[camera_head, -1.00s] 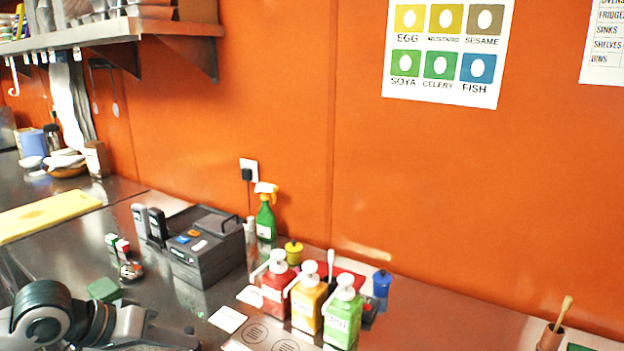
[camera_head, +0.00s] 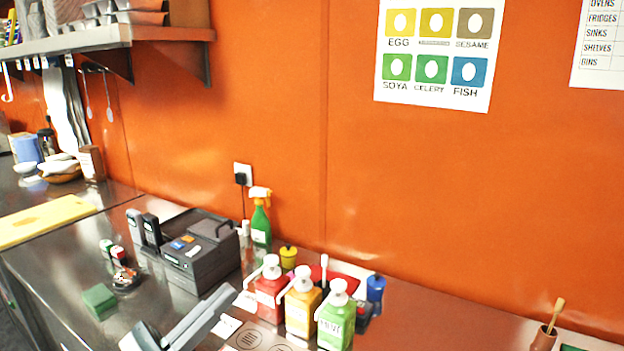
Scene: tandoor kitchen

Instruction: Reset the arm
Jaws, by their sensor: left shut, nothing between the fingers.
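My left gripper (camera_head: 207,314) shows at the bottom edge, left of the middle, as grey fingers slanting up to the right. It is shut and holds nothing. It hangs in front of the steel counter, left of the pump bottles. Most of my left arm is below the picture. My right gripper does not show.
Red (camera_head: 270,293), yellow (camera_head: 300,312) and green (camera_head: 336,322) pump bottles stand right of the gripper. Behind it are a dark grey machine (camera_head: 200,262) and a green spray bottle (camera_head: 261,226). A green block (camera_head: 99,300) and yellow board (camera_head: 42,221) lie left.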

